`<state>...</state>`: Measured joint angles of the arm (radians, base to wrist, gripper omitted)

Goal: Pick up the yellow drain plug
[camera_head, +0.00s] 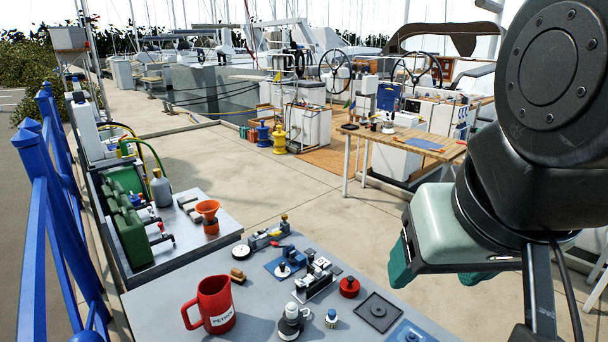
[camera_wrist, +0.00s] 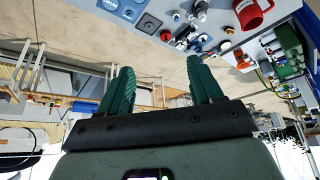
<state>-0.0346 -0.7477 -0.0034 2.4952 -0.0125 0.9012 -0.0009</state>
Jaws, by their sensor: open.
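I cannot make out a yellow drain plug for certain. A small yellow-orange knob (camera_head: 284,217) stands at the far edge of the grey bench in the head view, but it is too small to identify. My gripper (camera_head: 438,274) is at the right of the head view, above and beyond the bench's right side, apart from everything on it. In the wrist view its two green fingers (camera_wrist: 159,72) are spread wide with nothing between them. That view is upside down, with the bench items at its top.
The grey bench (camera_head: 150,305) holds a red mug (camera_head: 213,304), a red round knob (camera_head: 349,287), a dark square plate (camera_head: 378,311), a blue plate (camera_head: 408,331) and several metal fittings. A side bench holds an orange funnel (camera_head: 208,210) and green canisters. A blue railing (camera_head: 38,200) runs along the left.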

